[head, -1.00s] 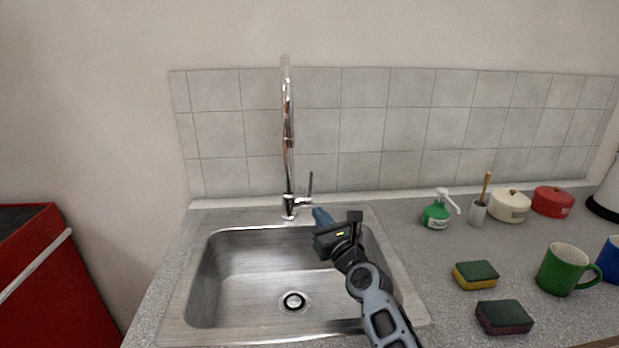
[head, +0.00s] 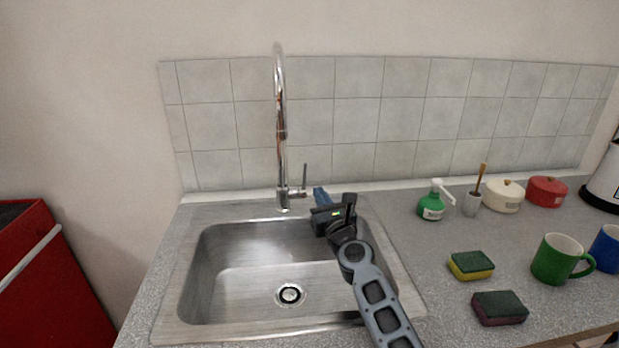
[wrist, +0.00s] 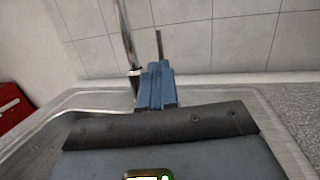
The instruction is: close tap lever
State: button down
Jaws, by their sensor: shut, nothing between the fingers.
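A tall chrome tap (head: 281,130) stands behind the sink, with its lever (head: 304,178) on its right side pointing upward. In the wrist view, the lever (wrist: 159,45) rises just beyond my fingertips, and the tap body (wrist: 134,75) stands to their left. My gripper (head: 319,192) is shut and empty, with its blue fingers just right of the lever's base in the head view. In the wrist view, the closed fingers (wrist: 156,70) hide the lower part of the lever. I cannot tell whether they touch it.
The steel sink (head: 200,310) is empty below my arm. To the right are a green soap dispenser (head: 432,207), a brush holder (head: 471,205), two sponges (head: 472,264), a green mug (head: 556,260) and lidded pots (head: 504,197). A tiled wall (head: 400,110) stands behind.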

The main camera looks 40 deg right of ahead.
aim_at(306, 170)
jog(key=b+x, duration=0.2)
jog(key=x, duration=0.6)
jog(key=shift+w+d, duration=0.1)
jog(key=shift+w, duration=0.25)
jog(key=shift+r, duration=0.1)
